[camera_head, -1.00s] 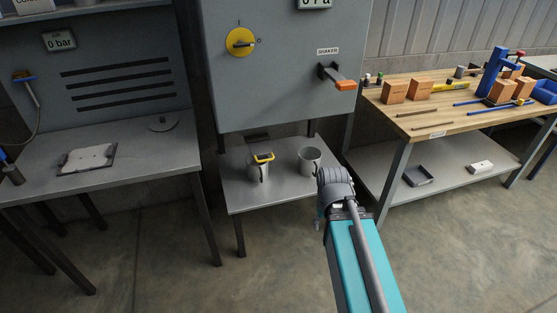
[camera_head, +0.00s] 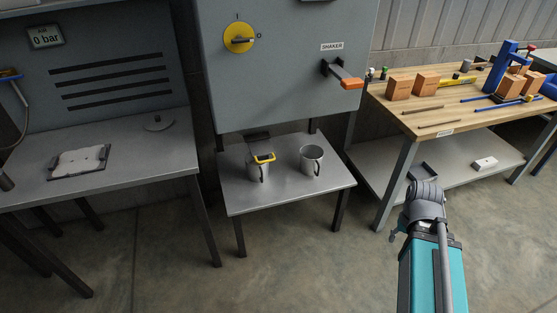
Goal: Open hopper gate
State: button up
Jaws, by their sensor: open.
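The grey hopper cabinet (camera_head: 290,80) stands at the upper centre. A dark chute-like piece (camera_head: 257,138) shows under its lower edge. My arm rises at the lower right, folded. Only a small dark part of my gripper (camera_head: 394,235) shows at the arm's left side, well to the right of the cups and touching nothing. The rest of it is hidden.
A second cup (camera_head: 311,160) stands on the same low metal table (camera_head: 235,200). A wooden workbench (camera_head: 440,115) is at right, a grey bench (camera_head: 130,180) at left. Floor in front is clear.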

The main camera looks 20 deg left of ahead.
aim_at(263, 147)
jog(key=z, duration=0.2)
jog(key=k, duration=1.25)
jog(key=u, duration=1.3)
jog(key=i, duration=0.85)
jog(key=u, duration=0.1)
